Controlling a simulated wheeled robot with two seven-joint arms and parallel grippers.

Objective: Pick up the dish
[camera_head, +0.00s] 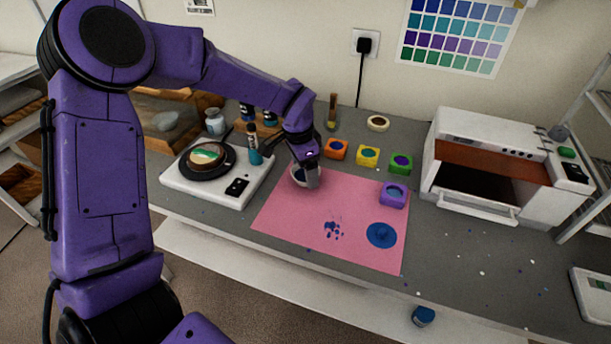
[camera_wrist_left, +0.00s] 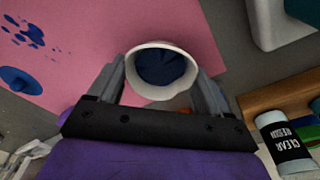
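The dish (camera_head: 297,177) is a small white, round-rimmed vessel at the upper left corner of the pink mat. The left wrist view also shows the dish (camera_wrist_left: 139,83), dark blue inside. My left gripper (camera_head: 309,183) is low at the dish, partly covering it in the head view. In the left wrist view my left gripper (camera_wrist_left: 161,78) has one finger on each side of the dish, with little or no gap. Whether the fingers press on it, and whether it is clear of the mat, I cannot tell. My right gripper is in neither view.
The pink mat (camera_head: 286,214) has blue splatters and a blue disc (camera_head: 381,235). Orange (camera_head: 335,149), yellow (camera_head: 368,156), green (camera_head: 401,163) and purple (camera_head: 393,195) blocks stand to the right. A white plate device (camera_head: 190,187) is left; a white oven (camera_head: 490,135) is right.

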